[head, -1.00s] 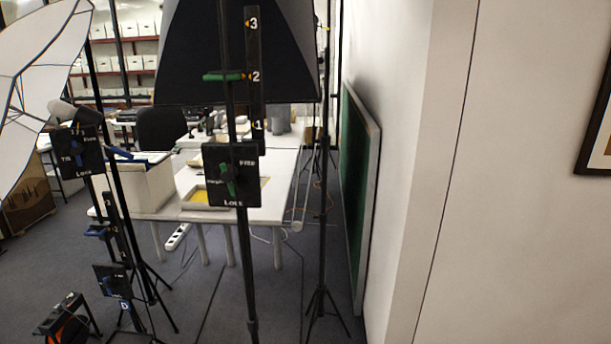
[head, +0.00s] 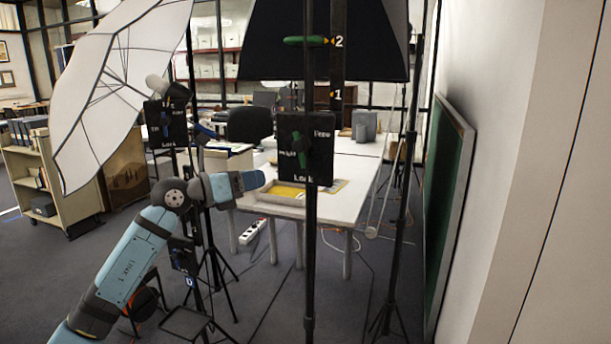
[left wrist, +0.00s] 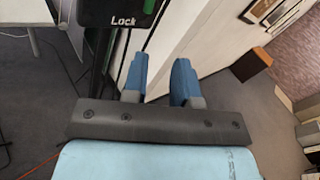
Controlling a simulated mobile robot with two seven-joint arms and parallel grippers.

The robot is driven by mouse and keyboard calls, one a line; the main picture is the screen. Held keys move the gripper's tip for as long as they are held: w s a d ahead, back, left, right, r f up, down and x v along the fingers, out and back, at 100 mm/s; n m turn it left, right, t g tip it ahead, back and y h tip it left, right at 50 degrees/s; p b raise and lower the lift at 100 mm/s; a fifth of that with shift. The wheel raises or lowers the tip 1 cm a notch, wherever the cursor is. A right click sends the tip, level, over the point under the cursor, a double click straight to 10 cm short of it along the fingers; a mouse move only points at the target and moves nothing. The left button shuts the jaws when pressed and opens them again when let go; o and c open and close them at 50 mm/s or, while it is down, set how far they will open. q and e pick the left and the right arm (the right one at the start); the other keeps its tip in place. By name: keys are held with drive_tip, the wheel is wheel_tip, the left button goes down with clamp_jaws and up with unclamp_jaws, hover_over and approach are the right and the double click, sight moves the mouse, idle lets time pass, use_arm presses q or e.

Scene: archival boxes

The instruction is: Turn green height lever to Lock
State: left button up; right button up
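The black panel (head: 318,168) on the dark stand carries a green lever (head: 300,150) and the labels Free, Height and Lock, with Lock at the bottom. The lever stands roughly upright; its exact setting is hard to read. A green pointer (head: 305,41) sits beside the scale near 2. My left gripper (head: 254,181) is left of the panel and apart from it. In the left wrist view its two blue fingers (left wrist: 160,82) are apart with nothing between them. The panel's Lock edge (left wrist: 108,20) and the lever's lower end (left wrist: 149,6) show up and left of them. My right gripper is out of view.
A second stand with a blue-lever panel (head: 165,124) and a white umbrella (head: 118,80) are at left. A white table (head: 345,190) with a tray stands behind. A green board (head: 447,190) leans on the right wall. Tripod legs spread over the floor.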

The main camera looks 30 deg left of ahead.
sight(300, 156)
use_arm(q)
drive_tip(key=shift+y, duration=0.5)
drive_tip(key=x, duration=0.4)
drive_tip(key=r+p+x, duration=0.1)
drive_tip(key=x, duration=0.3)
drive_tip(key=a+p+x, duration=0.1)
drive_tip(key=x, duration=0.4)
drive_tip(key=shift+w+a+r, duration=0.1)
drive_tip(key=shift+w+r, duration=0.25)
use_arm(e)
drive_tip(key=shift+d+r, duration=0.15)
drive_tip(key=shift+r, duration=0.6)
